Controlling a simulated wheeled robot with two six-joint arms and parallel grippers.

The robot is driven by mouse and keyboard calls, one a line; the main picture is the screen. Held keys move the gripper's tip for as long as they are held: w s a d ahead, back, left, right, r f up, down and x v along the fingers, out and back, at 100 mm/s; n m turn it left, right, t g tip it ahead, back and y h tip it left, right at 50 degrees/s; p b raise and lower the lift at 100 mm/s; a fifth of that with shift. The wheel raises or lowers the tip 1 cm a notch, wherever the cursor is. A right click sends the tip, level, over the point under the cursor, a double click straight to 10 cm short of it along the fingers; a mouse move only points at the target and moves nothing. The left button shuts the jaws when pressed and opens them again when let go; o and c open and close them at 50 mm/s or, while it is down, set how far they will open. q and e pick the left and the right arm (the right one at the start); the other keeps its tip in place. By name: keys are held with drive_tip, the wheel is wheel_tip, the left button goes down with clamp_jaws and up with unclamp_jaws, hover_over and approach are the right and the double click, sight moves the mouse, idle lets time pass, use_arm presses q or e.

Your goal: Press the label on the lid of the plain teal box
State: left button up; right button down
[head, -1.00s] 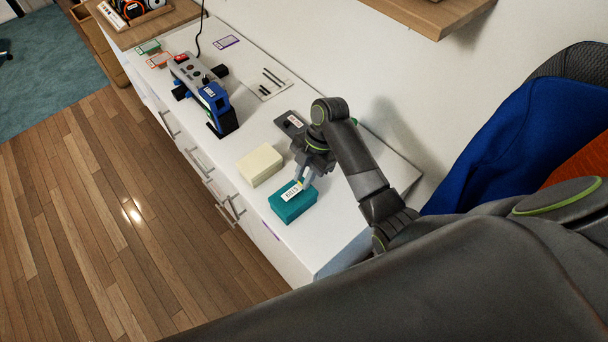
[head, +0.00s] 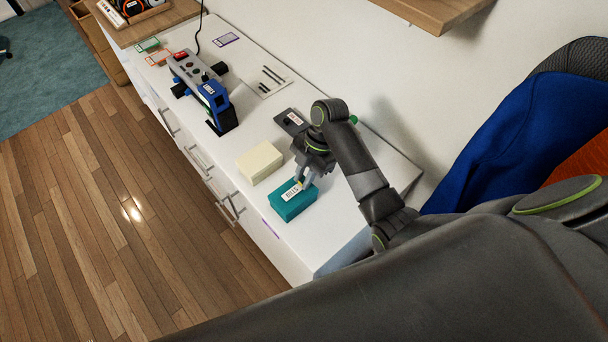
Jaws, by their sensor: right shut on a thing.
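The plain teal box (head: 294,207) sits on the white cabinet top near its front edge. A white label (head: 292,191) with dark print lies at the top of the teal box's lid. From this view I cannot tell whether it lies fully flat against the lid. My right gripper (head: 304,183) is shut on the label's right end, right over the lid. My left gripper is not in view.
A cream box (head: 260,163) stands just left of the teal box. A dark labelled plate (head: 291,122) lies behind my right gripper. A blue and grey label printer (head: 217,105) stands further left. A wooden shelf (head: 430,12) overhangs at the top. The cabinet top (head: 335,235) is clear right of the teal box.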

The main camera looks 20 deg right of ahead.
drive_tip(key=shift+f, duration=0.25)
idle(0.7)
drive_tip(key=c, duration=1.2)
unclamp_jaws()
drive_tip(key=shift+c, duration=0.2)
drive_tip(key=shift+r, duration=0.1)
wheel_tip(320, 180, up, 7)
drive_tip(key=p, duration=0.7)
